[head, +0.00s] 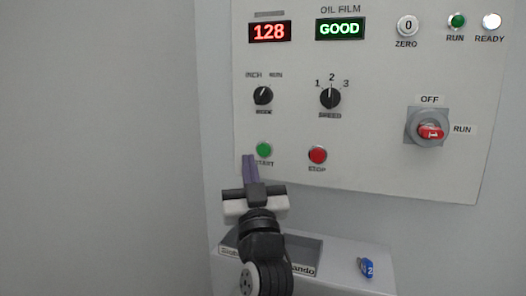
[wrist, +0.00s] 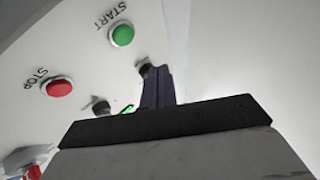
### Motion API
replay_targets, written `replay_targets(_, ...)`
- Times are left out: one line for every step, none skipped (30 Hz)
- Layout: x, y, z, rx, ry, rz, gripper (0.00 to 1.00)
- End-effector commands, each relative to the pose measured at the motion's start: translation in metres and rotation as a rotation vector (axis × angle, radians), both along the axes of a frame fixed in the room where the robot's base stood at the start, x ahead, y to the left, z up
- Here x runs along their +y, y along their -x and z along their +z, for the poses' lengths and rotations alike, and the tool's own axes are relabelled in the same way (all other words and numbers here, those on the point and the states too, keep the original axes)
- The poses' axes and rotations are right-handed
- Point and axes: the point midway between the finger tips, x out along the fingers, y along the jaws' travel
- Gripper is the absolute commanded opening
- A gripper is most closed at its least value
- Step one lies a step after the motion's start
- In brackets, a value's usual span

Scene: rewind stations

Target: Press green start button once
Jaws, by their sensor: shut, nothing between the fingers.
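The round green start button (head: 264,149) is on the light control panel (head: 375,180), lower left, with its START label partly hidden by my fingers. My gripper (head: 249,157) points up at the panel; its dark purple fingers are together and empty. In the head view the fingertips are just below and left of the button. In the wrist view the green button (wrist: 122,36) is left of and above the fingertips (wrist: 156,70), which look apart from it. The gap in depth to the panel is hard to tell.
The red stop button (head: 317,154) is right of the start button. Above are the mode knob (head: 263,96), speed knob (head: 330,98), a red 128 display (head: 270,31) and a GOOD display (head: 340,28). A red switch (head: 431,131) is at right. A ledge below holds a blue tag (head: 366,267).

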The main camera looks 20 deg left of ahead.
Motion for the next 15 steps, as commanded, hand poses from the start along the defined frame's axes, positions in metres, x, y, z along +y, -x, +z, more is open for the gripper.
replay_targets(-0.001, -0.008, 0.0, 0.002, 0.0, -0.002, 0.0)
replay_targets(-0.001, -0.013, 0.0, 0.003, 0.0, 0.0, 0.0)
replay_targets(-0.001, -0.018, 0.0, 0.002, -0.001, 0.0, 0.0)
replay_targets(-0.001, -0.022, 0.0, 0.001, 0.0, -0.001, 0.0)
replay_targets(-0.001, -0.026, 0.0, 0.001, -0.001, -0.002, 0.0)
replay_targets(-0.002, -0.03, -0.001, 0.001, 0.0, -0.002, 0.0)
replay_targets(-0.002, -0.034, -0.001, 0.002, 0.001, -0.001, 0.0)
replay_targets(-0.002, -0.036, -0.001, 0.002, 0.001, -0.002, 0.0)
replay_targets(-0.002, -0.04, -0.001, 0.001, 0.001, -0.003, 0.0)
replay_targets(-0.002, -0.042, -0.001, 0.001, 0.001, -0.003, 0.0)
replay_targets(-0.002, -0.044, -0.001, 0.001, 0.001, -0.001, 0.0)
replay_targets(-0.002, -0.045, 0.0, 0.0, 0.0, -0.001, 0.0)
replay_targets(-0.002, -0.046, 0.0, 0.0, 0.001, -0.001, 0.0)
replay_targets(-0.002, -0.047, 0.0, -0.001, 0.0, -0.001, 0.0)
replay_targets(-0.002, -0.048, 0.0, -0.001, 0.0, -0.001, 0.0)
